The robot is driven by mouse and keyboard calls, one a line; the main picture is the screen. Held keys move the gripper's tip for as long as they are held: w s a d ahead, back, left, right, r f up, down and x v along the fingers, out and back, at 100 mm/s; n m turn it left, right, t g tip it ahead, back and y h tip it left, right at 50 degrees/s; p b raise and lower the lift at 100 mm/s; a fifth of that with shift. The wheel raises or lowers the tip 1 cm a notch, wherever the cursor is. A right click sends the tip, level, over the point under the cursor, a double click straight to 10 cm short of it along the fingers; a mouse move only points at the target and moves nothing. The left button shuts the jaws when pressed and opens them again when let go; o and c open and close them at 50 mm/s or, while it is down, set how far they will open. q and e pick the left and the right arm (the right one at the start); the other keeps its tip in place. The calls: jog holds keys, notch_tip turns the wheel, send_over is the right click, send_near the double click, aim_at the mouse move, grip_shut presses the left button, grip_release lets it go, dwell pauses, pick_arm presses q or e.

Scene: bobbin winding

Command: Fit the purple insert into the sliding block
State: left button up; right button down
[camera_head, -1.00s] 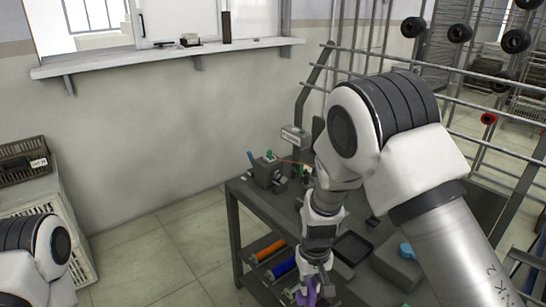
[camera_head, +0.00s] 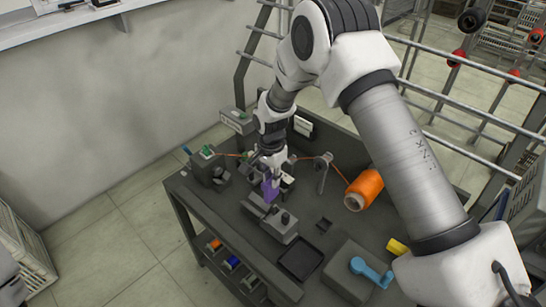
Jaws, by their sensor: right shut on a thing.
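My right gripper (camera_head: 270,178) points down over the workbench and is shut on the purple insert (camera_head: 270,190). The insert is upright, just above or against a grey block with a dark knob (camera_head: 280,222), which may be the sliding block. From this view I cannot tell whether the two touch or how far the insert is in. The gripper and wrist hide part of the devices behind. My left gripper is not in view.
A device with a green part (camera_head: 207,160) stands at the bench's left end. An orange thread runs to an orange spool (camera_head: 364,189) at right. A black tray (camera_head: 300,260), a grey box with a blue handle (camera_head: 350,275) and a yellow piece (camera_head: 398,246) lie in front.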

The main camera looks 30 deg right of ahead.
aim_at(272, 191)
jog(key=shift+w+d+f+m+b, duration=0.2)
jog(key=shift+w+d+f+b, duration=0.15)
jog(key=shift+f, duration=0.15)
jog(key=shift+w+d+f+m+b, duration=0.2)
jog(key=shift+w+f+b, duration=0.15)
jog(key=shift+f, duration=0.1)
jog(key=f+b, duration=0.2)
jog(key=f, duration=0.1)
jog(key=f+b, duration=0.2)
jog(key=shift+s+a+f, duration=0.15)
jog(key=shift+s+a, duration=0.05)
jog(key=shift+s, duration=0.05)
jog(key=shift+w+d+f, duration=0.1)
jog(key=shift+w, duration=0.1)
jog(key=shift+s+a+r, duration=0.2)
jog(key=shift+s, duration=0.15)
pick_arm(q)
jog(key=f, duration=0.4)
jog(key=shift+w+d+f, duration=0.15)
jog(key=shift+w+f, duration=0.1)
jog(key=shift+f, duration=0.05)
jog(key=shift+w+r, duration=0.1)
pick_arm(e)
jog(key=shift+w+d+f, duration=0.1)
jog(key=shift+w, duration=0.15)
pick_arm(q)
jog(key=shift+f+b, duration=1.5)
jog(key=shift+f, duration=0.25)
pick_arm(e)
jog(key=shift+f, duration=3)
